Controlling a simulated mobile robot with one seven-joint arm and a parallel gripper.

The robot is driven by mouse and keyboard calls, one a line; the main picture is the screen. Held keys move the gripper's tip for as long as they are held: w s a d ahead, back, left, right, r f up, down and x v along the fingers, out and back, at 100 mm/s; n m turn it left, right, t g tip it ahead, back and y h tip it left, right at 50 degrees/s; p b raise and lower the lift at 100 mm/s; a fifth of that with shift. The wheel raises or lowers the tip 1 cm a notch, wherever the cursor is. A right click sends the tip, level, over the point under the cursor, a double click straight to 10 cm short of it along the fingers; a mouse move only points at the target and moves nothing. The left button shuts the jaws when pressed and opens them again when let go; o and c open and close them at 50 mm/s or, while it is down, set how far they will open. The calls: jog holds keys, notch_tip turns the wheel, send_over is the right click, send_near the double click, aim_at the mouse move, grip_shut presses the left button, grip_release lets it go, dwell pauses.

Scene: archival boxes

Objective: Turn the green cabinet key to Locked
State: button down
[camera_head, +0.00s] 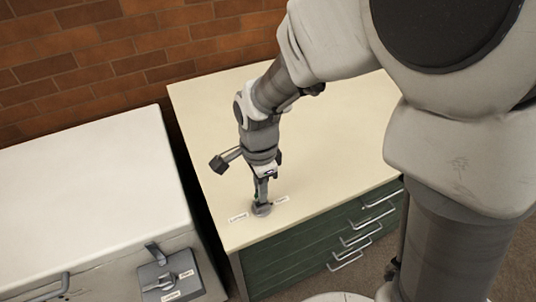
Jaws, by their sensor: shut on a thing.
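The green cabinet (300,262) has a cream top and stands in the middle of the view. A round grey lock (261,211) sits on its top near the front left corner. A white label (238,217) lies to the left of the lock and another label (281,199) to its right; both are too small to read. My gripper (262,200) points down over the lock and is shut on the key, which is mostly hidden by the fingers. I cannot tell which label the key points to.
A white cabinet (85,185) stands to the left, across a narrow gap. It carries a grey plate with a lever (170,278) and labels. Drawer handles (355,238) stick out of the green front. A brick wall (130,45) is behind. The cream top is otherwise clear.

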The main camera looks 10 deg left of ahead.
jog(key=m+p, duration=0.2)
jog(key=m, duration=0.2)
jog(key=shift+r+m, duration=0.15)
jog(key=shift+m, duration=0.25)
jog(key=shift+m+p, duration=0.3)
jog(key=shift+m, duration=0.8)
jog(key=shift+m+p, duration=0.65)
jog(key=shift+m, duration=0.05)
jog(key=m+p, duration=0.2)
jog(key=m, duration=0.1)
jog(key=shift+d+m+p, duration=0.1)
jog(key=shift+m+p, duration=1.1)
